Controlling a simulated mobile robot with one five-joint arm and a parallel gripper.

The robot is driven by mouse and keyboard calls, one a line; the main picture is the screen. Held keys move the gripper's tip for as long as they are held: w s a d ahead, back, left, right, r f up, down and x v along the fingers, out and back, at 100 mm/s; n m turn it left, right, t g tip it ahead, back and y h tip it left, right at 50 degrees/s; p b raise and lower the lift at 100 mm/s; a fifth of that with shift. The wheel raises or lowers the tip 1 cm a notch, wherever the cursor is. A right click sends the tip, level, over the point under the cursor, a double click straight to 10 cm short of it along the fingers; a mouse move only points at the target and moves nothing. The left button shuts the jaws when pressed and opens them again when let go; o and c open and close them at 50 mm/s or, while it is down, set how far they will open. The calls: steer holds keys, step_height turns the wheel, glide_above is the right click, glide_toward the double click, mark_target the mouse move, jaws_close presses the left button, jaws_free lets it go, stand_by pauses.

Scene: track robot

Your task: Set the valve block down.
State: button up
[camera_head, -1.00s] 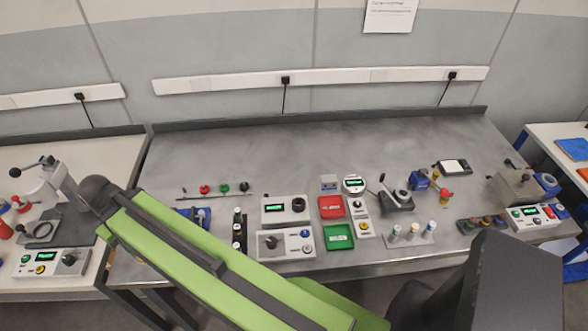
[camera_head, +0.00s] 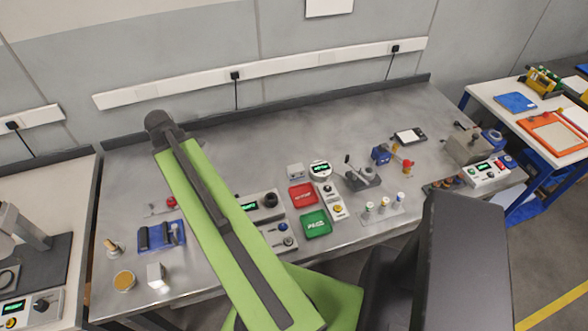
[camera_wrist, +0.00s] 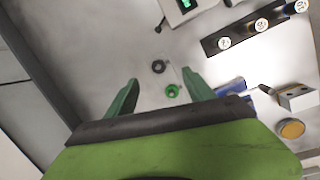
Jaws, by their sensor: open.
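My gripper (camera_wrist: 161,75) is open in the wrist view, with nothing held between its green fingers. A small green knob (camera_wrist: 172,91) and a dark ring (camera_wrist: 158,66) show on the bench beyond and between the fingers. A pale block with dark marks (camera_wrist: 297,97) stands apart to the right of the fingers. A pale block (camera_head: 157,277) also stands at the bench's front left in the head view. It may be the valve block, but I cannot tell for sure.
A yellow disc (camera_head: 123,281) and a blue holder (camera_head: 160,237) are near the pale block. A dark rack with pale-topped cylinders (camera_wrist: 255,28) is at the wrist view's upper right. Red (camera_head: 302,195) and green (camera_head: 315,223) trays sit mid-bench. The back of the bench is clear.

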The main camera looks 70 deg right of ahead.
steer(key=s+d+r+n+g, duration=0.1)
steer(key=s+d+r+n, duration=0.1)
steer(key=s+d, duration=1)
steer(key=n+g+p, duration=0.1)
glide_toward(294, 168)
steer(key=b+x, duration=0.3)
steer(key=b, duration=0.2)
steer(key=b+x, duration=0.2)
steer(key=b, duration=0.4)
steer(key=shift+a+f, duration=0.15)
steer(key=shift+f, duration=0.25)
steer(key=shift+s+f+b, duration=0.2)
steer(key=shift+f+b, duration=0.1)
steer(key=shift+f, duration=0.05)
steer(key=shift+r, duration=0.1)
steer(key=b+x, duration=0.4)
steer(key=x, duration=0.1)
steer(key=shift+d+b, duration=0.3)
steer(key=shift+b, duration=0.1)
jaws_close()
